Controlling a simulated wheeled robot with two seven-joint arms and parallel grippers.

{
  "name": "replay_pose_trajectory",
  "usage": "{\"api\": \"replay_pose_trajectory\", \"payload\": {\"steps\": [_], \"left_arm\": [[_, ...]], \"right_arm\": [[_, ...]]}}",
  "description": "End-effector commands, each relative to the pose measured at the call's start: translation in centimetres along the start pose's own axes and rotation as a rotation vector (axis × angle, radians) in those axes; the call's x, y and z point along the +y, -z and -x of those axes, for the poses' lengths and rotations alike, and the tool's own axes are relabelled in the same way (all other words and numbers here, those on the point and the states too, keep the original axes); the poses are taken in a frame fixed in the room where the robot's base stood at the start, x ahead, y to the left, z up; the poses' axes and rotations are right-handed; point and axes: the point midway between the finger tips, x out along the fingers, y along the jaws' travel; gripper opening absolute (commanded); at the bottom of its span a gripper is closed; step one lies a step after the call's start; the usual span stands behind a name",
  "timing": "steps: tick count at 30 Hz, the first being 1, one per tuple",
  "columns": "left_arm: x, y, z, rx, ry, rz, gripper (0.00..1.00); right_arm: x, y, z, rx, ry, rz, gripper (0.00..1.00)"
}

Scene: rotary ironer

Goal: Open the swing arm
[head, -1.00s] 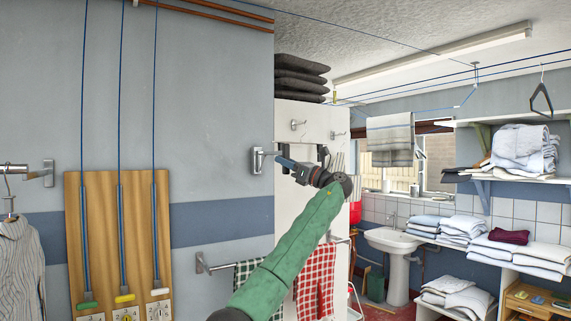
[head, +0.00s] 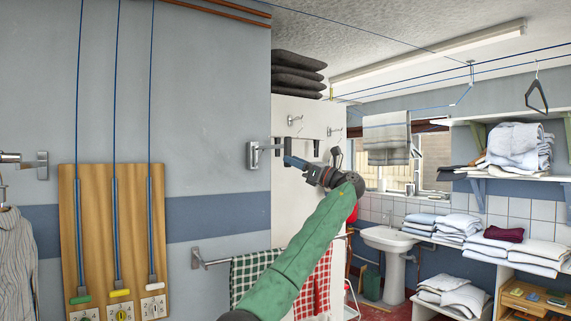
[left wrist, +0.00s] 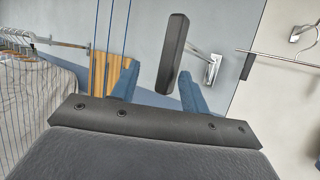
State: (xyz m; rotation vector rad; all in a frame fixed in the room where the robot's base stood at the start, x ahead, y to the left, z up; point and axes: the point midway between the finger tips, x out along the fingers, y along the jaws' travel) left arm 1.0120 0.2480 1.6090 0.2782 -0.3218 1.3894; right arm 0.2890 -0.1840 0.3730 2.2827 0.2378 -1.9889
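The swing arm is a metal rail on a wall bracket (head: 253,155) at the corner of the grey wall in the head view. In the left wrist view its bracket (left wrist: 213,70) shows behind a long dark grip (left wrist: 173,50), joined by a thin rod that stands out from the wall. My left gripper (head: 288,161) is just right of the bracket in the head view. In the left wrist view its blue fingers (left wrist: 160,72) are apart, one on each side of the dark grip. I cannot tell if they touch it. My right gripper is not in view.
A wooden board (head: 132,230) with pull cords hangs to the left. A striped shirt (head: 15,255) hangs at the far left. The sink (head: 390,240) and shelves stand farther right.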

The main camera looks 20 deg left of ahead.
Motion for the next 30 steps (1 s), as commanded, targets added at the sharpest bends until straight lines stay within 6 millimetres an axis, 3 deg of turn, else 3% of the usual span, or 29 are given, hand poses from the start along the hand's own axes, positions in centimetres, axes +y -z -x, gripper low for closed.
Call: {"api": "replay_pose_trajectory", "payload": {"steps": [6, 20, 30], "left_arm": [[-0.1, 0.1, 2.0, 0.0, 0.003, 0.0, 0.44], [-0.1, 0.1, 2.3, 0.001, 0.002, -0.001, 0.44], [-1.5, 0.3, 3.2, 0.002, 0.002, -0.003, 0.44]], "right_arm": [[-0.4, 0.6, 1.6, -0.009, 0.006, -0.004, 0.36], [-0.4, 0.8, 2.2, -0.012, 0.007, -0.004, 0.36], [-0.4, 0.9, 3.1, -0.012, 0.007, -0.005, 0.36]]}}
